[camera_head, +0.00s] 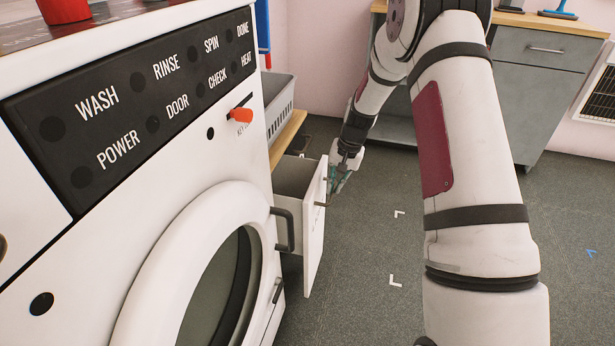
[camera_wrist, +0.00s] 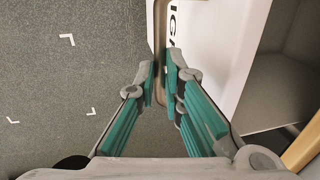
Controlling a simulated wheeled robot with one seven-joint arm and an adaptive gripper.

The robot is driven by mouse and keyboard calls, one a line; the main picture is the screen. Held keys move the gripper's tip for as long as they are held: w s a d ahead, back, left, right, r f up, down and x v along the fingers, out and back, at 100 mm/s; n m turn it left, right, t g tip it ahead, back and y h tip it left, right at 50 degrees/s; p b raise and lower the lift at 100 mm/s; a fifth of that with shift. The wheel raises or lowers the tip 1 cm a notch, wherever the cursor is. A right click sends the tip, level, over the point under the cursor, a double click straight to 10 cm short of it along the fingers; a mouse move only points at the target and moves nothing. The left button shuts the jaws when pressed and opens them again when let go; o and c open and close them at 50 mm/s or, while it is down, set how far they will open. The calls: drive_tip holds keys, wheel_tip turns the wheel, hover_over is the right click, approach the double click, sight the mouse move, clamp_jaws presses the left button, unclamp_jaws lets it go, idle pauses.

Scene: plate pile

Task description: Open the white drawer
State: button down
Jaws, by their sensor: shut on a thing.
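The white drawer (camera_head: 314,228) is pulled out from the unit beyond the washing machine, and its grey inside shows from above. In the wrist view, its white front (camera_wrist: 215,45) is at the upper middle, with the open grey interior (camera_wrist: 285,85) to its right. My gripper (camera_head: 336,186) is at the outer side of the drawer front. In the wrist view, my gripper (camera_wrist: 164,80) has its teal fingers shut on the drawer's handle (camera_wrist: 160,45), a dark bar along the front. Part of the handle is hidden between the fingers.
A white washing machine (camera_head: 120,200) with a dark label panel and round door fills the left. A grey basket (camera_head: 279,106) stands on a wooden top behind it. A grey cabinet (camera_head: 540,90) is at the back right. The grey floor (camera_head: 365,290) before the drawer is clear.

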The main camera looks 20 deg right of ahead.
drive_tip(key=s+d+p, duration=0.1)
drive_tip(key=s+d, duration=0.8)
drive_tip(key=d, duration=0.3)
drive_tip(key=shift+d, duration=0.1)
drive_tip(key=c, duration=1.7)
unclamp_jaws()
drive_tip(key=r, duration=0.4)
drive_tip(key=s+d+r, duration=0.1)
drive_tip(key=r, duration=0.2)
drive_tip(key=d+r, duration=0.1)
drive_tip(key=r, duration=0.3)
drive_tip(key=shift+s+r, duration=0.15)
drive_tip(key=shift+r, duration=0.2)
drive_tip(key=shift+a, duration=0.1)
